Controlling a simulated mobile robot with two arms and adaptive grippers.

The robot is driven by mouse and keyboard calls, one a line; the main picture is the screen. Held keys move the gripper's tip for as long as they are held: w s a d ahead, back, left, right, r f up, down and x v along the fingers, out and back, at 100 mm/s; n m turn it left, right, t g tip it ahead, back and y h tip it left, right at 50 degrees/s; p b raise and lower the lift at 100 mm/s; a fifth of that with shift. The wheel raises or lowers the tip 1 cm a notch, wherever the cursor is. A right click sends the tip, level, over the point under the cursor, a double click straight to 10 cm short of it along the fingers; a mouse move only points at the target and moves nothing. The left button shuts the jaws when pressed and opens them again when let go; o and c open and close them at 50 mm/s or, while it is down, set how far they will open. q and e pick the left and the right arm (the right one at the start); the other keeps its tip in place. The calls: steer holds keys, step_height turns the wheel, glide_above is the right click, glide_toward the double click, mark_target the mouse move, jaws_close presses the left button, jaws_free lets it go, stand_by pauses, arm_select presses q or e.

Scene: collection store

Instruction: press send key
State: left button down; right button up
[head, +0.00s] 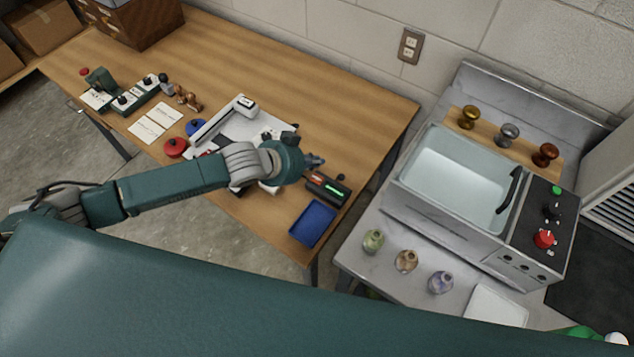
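A small dark device (327,187) with a green lit display and a red patch sits near the right end of the wooden table. I cannot make out which of its parts is the send key. My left arm reaches in from the left across the table. My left gripper (314,161) is just above and behind the device in the picture. Its fingers are too small to tell open from shut, and I cannot tell whether they touch the device. My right gripper is not in view.
A blue tray (313,224) lies at the table's (290,70) front right corner. A white and grey apparatus (240,120) stands behind my arm, partly hidden. A metal bench with a basin (455,180) stands to the right. The table's back right is clear.

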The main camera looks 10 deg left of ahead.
mark_target(315, 179)
arm_select(q)
step_height(315, 179, down, 4)
steer(key=shift+r+b, duration=0.1)
steer(key=shift+b, duration=1.1)
steer(key=shift+f, duration=0.5)
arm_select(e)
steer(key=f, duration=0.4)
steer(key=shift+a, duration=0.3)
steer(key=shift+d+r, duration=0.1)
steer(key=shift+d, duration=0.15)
arm_select(q)
steer(key=shift+f, duration=0.15)
steer(key=shift+f, duration=0.2)
